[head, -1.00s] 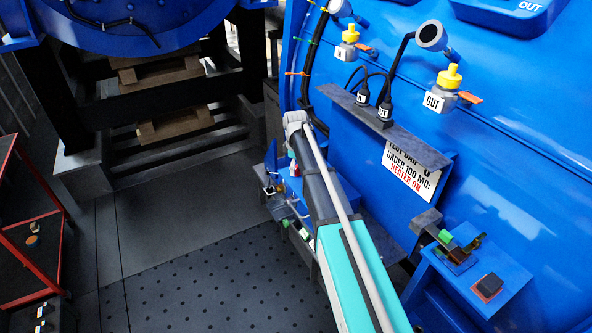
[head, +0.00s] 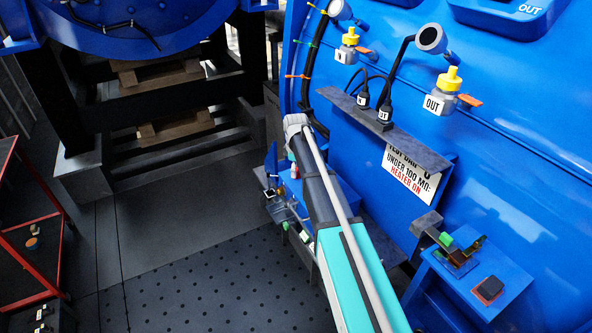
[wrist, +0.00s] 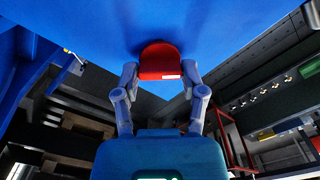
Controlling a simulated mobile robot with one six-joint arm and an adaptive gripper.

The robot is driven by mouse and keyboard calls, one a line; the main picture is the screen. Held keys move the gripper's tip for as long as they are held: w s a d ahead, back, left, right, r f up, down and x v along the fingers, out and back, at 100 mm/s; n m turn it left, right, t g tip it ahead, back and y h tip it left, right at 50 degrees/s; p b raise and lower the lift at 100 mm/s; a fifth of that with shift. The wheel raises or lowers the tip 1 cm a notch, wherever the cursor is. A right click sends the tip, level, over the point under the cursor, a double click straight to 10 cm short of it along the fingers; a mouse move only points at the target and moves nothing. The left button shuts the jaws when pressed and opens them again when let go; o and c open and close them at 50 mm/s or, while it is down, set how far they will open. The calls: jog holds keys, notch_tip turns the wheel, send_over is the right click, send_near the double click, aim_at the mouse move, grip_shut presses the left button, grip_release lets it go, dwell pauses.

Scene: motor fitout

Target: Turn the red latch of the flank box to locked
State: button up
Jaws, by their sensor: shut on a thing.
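The red latch (wrist: 160,62) shows in the wrist view at the upper middle, against the blue face of the flank box (wrist: 215,25). A small white mark is on its near edge. My gripper (wrist: 160,84) has its two grey fingers on either side of the latch and is shut on it. Whether the latch stands at locked cannot be told. In the head view my arm hides the latch, and my gripper is not visible there.
A blue motor housing (head: 500,150) with yellow-capped OUT fitting (head: 448,82) stands at the right. A grey ledge (head: 400,130) juts out above my arm. A blue bracket shelf (head: 480,285) is at lower right. A red cart (head: 35,230) stands left. The floor (head: 160,240) between is clear.

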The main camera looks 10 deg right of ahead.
jog(key=m, duration=0.4)
jog(key=shift+m, duration=2.1)
jog(key=o, duration=1.2)
jog(key=shift+c, duration=0.2)
jog(key=shift+n, duration=0.4)
